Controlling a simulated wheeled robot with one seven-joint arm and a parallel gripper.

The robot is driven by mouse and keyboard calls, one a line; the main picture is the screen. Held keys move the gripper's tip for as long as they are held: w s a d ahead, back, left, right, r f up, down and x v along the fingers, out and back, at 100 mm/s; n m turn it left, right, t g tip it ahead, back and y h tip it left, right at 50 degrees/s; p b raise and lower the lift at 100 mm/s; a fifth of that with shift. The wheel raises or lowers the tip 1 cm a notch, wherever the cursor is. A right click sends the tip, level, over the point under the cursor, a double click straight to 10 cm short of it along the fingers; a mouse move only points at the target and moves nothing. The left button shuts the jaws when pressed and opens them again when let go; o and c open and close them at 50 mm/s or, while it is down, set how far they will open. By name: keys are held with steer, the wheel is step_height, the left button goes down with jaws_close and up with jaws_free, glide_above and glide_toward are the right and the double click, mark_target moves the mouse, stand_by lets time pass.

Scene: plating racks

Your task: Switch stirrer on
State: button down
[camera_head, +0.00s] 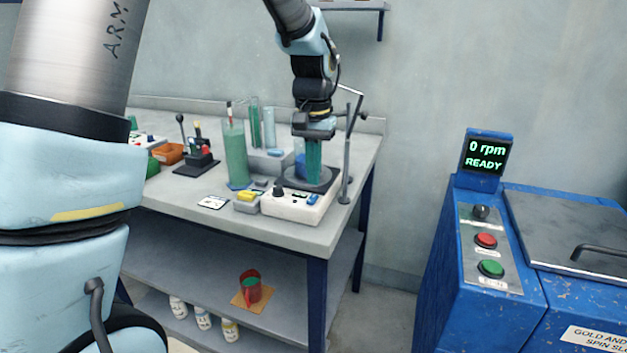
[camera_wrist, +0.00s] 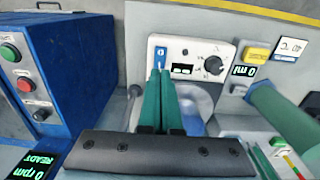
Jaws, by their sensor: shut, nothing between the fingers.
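The stirrer (camera_head: 290,208) is a white box with a dark round plate, standing near the right end of the bench. In the wrist view its front panel (camera_wrist: 200,50) shows a black knob (camera_wrist: 213,65), a small dark display (camera_wrist: 182,69) with greenish marks and a blue switch (camera_wrist: 160,57). My gripper (camera_head: 314,182) has green fingers, shut and empty, pointing down over the stirrer. In the wrist view the fingertips (camera_wrist: 160,74) appear right beside the blue switch and overlap its near end. I cannot tell whether they touch it.
A metal stand rod (camera_head: 350,155) rises right of the stirrer. A tall green cylinder (camera_head: 235,155) and a yellow-topped small box (camera_head: 246,200) stand to its left. A blue spin machine (camera_head: 470,250) reading "0 rpm READY" stands right, across a floor gap.

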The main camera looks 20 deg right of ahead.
mark_target(314, 196)
steer(key=shift+f, duration=1.45)
steer(key=shift+p, duration=0.65)
steer(key=shift+f, duration=0.1)
steer(key=shift+s, duration=0.1)
steer(key=shift+s+a+r, duration=0.2)
steer(key=shift+s+a, duration=0.25)
steer(key=shift+a, duration=0.05)
steer(key=shift+r, duration=0.1)
